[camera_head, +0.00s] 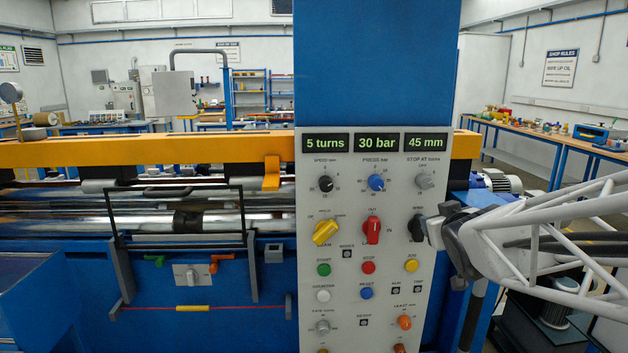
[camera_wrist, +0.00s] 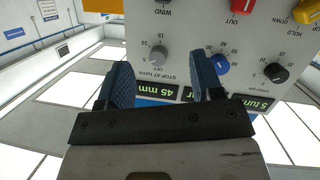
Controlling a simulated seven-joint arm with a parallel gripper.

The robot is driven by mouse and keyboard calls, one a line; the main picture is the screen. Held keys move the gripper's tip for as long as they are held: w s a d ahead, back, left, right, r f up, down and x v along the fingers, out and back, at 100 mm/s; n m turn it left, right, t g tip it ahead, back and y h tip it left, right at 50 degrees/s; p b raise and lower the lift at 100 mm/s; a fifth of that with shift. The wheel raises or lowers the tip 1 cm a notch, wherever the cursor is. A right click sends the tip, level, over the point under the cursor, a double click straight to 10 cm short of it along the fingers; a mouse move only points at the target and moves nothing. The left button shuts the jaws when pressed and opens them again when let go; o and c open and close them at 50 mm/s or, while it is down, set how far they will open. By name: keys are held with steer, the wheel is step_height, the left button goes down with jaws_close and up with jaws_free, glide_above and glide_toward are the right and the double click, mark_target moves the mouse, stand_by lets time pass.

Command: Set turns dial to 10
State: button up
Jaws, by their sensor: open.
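My gripper (camera_head: 432,226) is at the panel's right edge in the head view. In the wrist view my gripper (camera_wrist: 163,80) is open and empty, its blue fingers apart. The grey STOP AT dial (camera_wrist: 158,55) shows between and beyond them. The turns dial's pointer is too small to read surely.
The blue pressure dial (camera_head: 376,183) is in the middle, under "30 bar"; the grey STOP AT dial (camera_head: 424,181) is under "45 mm". A yellow knob (camera_head: 326,232), red knob (camera_head: 372,230) and several push buttons lie below. The winder's orange beam (camera_head: 140,150) runs left.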

mark_target(427, 184)
steer(key=shift+w+d+r+n+t+y, duration=0.3)
steer(key=shift+w+r+n+t+y, duration=0.15)
steer(key=shift+w+r+t, duration=0.2)
steer(key=shift+w+d+r+n+t+y, duration=0.35)
steer(key=shift+w+r+t, duration=0.2)
steer(key=shift+w, duration=0.25)
steer(key=shift+w+d+r+n+t+y, duration=0.25)
steer(key=shift+w+r+n+t+y, duration=0.25)
steer(key=shift+w+r, duration=0.15)
steer(key=shift+w+f, duration=0.1)
steer(key=shift+w, duration=0.15)
steer(key=shift+w+a, duration=0.1)
steer(key=shift+w, duration=3.55)
steer(key=c, duration=0.9)
